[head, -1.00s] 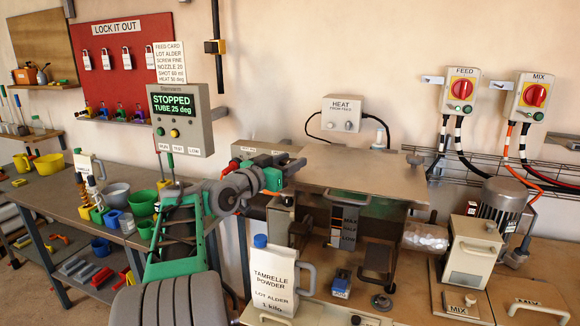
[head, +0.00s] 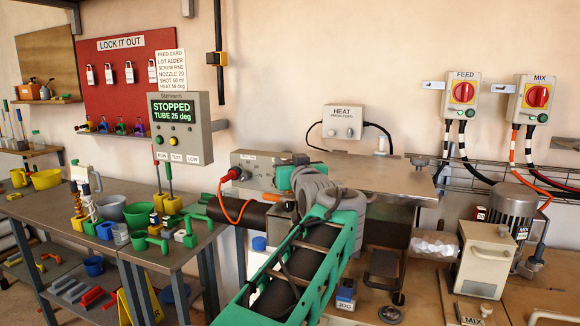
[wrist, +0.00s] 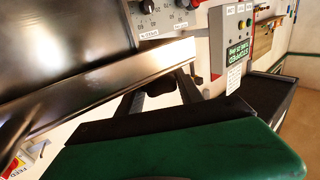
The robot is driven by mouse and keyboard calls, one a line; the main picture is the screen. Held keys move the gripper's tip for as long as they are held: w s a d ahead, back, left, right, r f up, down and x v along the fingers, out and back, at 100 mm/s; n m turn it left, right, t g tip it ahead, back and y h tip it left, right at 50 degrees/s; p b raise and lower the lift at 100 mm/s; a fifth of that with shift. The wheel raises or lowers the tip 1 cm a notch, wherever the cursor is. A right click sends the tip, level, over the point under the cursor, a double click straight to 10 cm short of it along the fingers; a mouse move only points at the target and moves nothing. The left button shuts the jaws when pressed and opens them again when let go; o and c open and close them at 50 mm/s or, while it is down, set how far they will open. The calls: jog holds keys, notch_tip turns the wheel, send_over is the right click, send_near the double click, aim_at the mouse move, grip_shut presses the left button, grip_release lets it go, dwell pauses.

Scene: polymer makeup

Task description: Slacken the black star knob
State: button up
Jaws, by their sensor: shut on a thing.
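My gripper (wrist: 158,92) shows in the wrist view as two dark fingers beyond my green hand. A small black knob (wrist: 158,80) sits between them, below the panel with dials. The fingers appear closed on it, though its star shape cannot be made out. In the head view my grey wrist joints and green arm cover the fingers and the knob, near the left end of the machine's metal top.
The feed machine's metal top (head: 380,172) extends right of my wrist. A red plug (head: 235,173) with an orange cable is close to my arm's left. The stopped screen (head: 173,109) hangs above the left bench. Cups and tools crowd that bench. A metal edge (wrist: 100,88) crosses the wrist view.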

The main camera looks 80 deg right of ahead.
jog(key=n+t+y+p, duration=0.1)
jog(key=t, duration=0.1)
jog(key=n+t+y+p, duration=0.1)
jog(key=n, duration=0.1)
jog(key=shift+s+d+r+t+y+p, duration=0.1)
jog(key=shift+s+r+t+y+p, duration=0.1)
jog(key=shift+t+y+p, duration=0.15)
jog(key=shift+w+f+n+t+y+p, duration=0.1)
jog(key=shift+w+n+t+y+p, duration=0.05)
jog(key=shift+n+t+y+p, duration=0.6)
jog(key=o, duration=1.4)
jog(key=shift+w, duration=0.1)
jog(key=shift+f, duration=0.1)
jog(key=b+v, duration=0.1)
jog(key=v, duration=0.7)
